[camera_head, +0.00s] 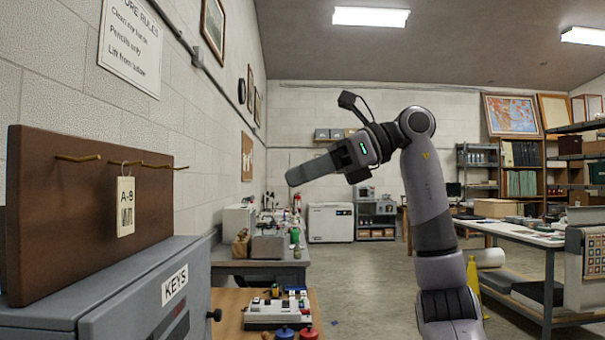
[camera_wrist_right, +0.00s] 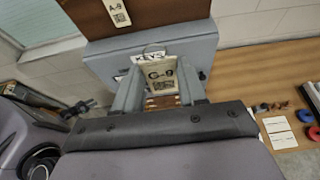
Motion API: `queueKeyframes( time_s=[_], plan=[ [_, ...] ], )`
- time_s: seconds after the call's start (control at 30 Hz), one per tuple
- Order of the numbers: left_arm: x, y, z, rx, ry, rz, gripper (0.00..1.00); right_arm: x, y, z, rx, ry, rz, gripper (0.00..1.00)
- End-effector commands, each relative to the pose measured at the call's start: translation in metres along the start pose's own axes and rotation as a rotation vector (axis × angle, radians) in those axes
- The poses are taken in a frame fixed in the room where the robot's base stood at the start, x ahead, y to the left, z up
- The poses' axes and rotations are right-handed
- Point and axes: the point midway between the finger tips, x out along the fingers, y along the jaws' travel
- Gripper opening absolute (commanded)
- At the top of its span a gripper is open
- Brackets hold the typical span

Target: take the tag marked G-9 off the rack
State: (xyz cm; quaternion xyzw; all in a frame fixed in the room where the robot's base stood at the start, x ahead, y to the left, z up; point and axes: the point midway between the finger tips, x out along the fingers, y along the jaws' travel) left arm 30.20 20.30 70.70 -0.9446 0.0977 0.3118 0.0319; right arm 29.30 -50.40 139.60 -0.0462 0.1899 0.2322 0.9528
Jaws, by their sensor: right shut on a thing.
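The rack is a brown board (camera_head: 90,195) with several brass pegs, standing on a grey cabinet at the left of the head view. A pale tag marked A-9 (camera_head: 125,207) hangs from one peg; it also shows in the wrist view (camera_wrist_right: 118,12). My right gripper (camera_head: 297,176) is in mid-air, well right of the rack and pointing left. In the right wrist view, the tag marked G-9 (camera_wrist_right: 160,76) is between its closed fingers (camera_wrist_right: 160,88). That tag cannot be made out in the head view. My left gripper is not in view.
The grey cabinet (camera_head: 140,275) labelled KEYS has a dark knob on its right side. A wooden table (camera_head: 232,310) with a device and red and blue round things stands right of it. A grey workbench (camera_head: 255,266) is behind. Open floor lies beyond my right arm.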

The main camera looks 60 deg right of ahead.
Motion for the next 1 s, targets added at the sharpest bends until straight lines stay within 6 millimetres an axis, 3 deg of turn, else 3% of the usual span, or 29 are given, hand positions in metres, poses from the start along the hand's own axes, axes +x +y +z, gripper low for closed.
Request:
queueKeyframes(
  time_s=[1.0],
  plan=[
    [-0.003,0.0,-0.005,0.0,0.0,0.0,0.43,-0.074,0.0,-0.03,0.001,0.0,-0.001,0.13]
  ],
)
